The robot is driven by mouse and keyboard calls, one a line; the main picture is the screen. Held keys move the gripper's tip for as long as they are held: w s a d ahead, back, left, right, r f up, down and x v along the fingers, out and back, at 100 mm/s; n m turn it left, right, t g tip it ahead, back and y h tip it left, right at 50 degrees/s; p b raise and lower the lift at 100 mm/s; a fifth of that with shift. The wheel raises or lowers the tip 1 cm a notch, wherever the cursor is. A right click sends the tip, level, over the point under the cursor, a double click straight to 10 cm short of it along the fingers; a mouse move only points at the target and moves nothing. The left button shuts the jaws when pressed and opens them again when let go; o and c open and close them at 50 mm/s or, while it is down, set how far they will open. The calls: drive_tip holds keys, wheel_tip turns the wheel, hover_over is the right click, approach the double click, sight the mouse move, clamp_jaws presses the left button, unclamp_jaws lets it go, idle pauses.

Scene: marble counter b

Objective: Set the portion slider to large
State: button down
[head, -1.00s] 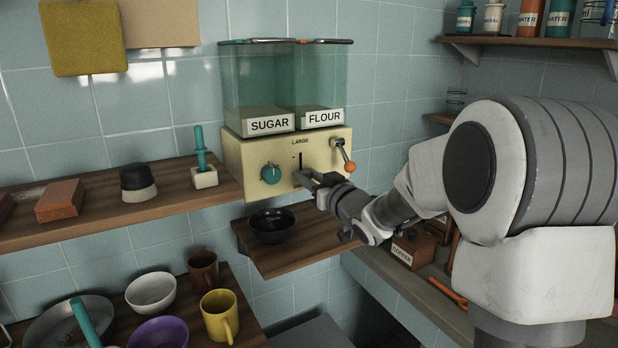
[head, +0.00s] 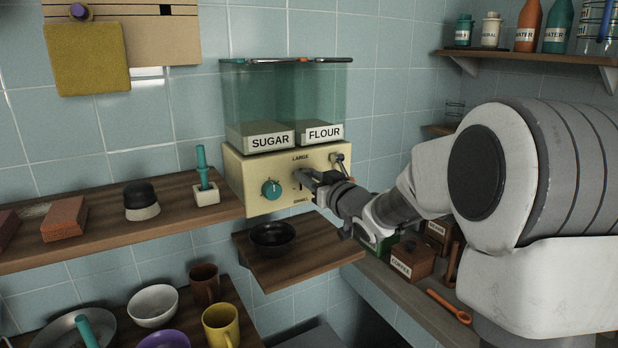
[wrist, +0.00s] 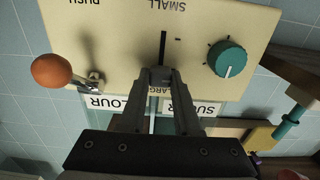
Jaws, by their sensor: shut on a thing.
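The cream dispenser panel (head: 240,186) carries a vertical portion slot marked LARGE at the top and SMALL at the bottom. The slot (wrist: 163,45) shows in the wrist view, where the panel appears upside down. My gripper (head: 304,177) is at the slot's upper end, just below the LARGE label. In the wrist view my gripper (wrist: 158,76) is shut on the slider knob, which the fingertips hide. The fingers partly cover the LARGE label (wrist: 159,91). The slot on the SMALL side is clear of the fingers.
A teal dial (wrist: 227,59) sits beside the slot. A lever with an orange ball (wrist: 52,70) is on the other side, close to my gripper. A black bowl (head: 272,237) stands on the small shelf (head: 300,264) below. Clear bins of sugar and flour sit above the panel.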

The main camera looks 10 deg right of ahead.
drive_tip(key=c, duration=0.6)
unclamp_jaws()
drive_tip(key=shift+r, duration=0.2)
drive_tip(key=v, duration=1.7)
drive_tip(key=shift+s+p, duration=0.2)
drive_tip(key=shift+p, duration=0.15)
